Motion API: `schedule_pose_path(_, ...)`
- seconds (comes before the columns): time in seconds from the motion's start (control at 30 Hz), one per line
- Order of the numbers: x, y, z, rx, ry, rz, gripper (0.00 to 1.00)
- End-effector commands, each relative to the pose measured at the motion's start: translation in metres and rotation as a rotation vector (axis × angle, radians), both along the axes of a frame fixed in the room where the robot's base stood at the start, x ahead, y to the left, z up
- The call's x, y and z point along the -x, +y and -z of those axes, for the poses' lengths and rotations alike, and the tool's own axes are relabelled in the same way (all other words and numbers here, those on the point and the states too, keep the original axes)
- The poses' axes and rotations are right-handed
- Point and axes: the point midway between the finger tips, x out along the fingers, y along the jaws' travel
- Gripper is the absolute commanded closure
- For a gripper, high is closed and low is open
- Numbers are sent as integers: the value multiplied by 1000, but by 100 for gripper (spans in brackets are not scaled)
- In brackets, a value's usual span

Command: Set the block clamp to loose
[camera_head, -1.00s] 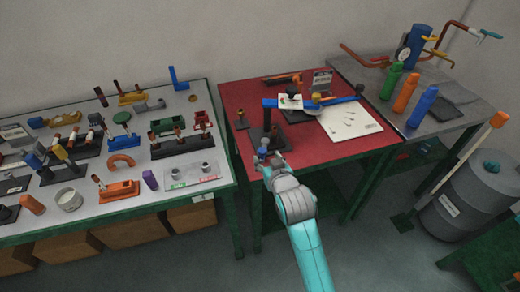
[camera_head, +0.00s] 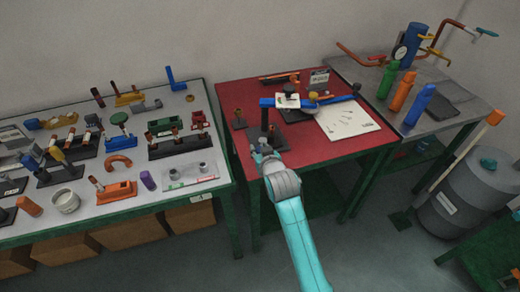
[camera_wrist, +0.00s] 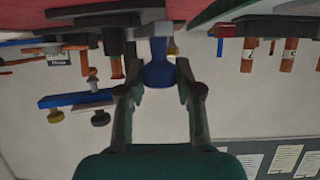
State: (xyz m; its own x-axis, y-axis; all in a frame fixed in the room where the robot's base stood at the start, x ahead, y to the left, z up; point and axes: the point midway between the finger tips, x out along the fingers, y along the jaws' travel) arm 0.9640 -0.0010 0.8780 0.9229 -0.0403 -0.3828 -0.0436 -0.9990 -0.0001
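My gripper (camera_head: 259,146) is at the front of the red table, close to the black base (camera_head: 276,144) of an upright post. In the wrist view my gripper (camera_wrist: 160,88) is open, with one finger on each side of a blue knob-like part (camera_wrist: 158,70) below a grey block (camera_wrist: 156,29). Gaps show between this part and both fingers. I cannot tell for sure whether it is the block clamp. The bar also shows in the wrist view (camera_wrist: 70,100), beside the left finger.
A white sheet (camera_head: 346,123) lies right of the post. A sign (camera_head: 319,78) stands behind the bar. Orange (camera_head: 403,92) and blue (camera_head: 420,105) bottles stand on the grey table at right. The left table (camera_head: 100,205) is crowded with parts.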

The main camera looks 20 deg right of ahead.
Motion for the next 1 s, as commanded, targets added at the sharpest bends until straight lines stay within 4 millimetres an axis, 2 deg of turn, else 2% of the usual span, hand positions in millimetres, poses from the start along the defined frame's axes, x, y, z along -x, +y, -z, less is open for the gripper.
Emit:
schedule_pose_path(0.03, 0, 0, 0, 0, 0, 0, 85)
schedule_pose_path(0.1, 0, 0, 0, 0, 0, 0, 100)
schedule_pose_path(0.57, -2, 4, 0, 1, 0, 40, 100)
schedule_pose_path(1.0, -15, 24, -1, 2, -1, 301, 100)
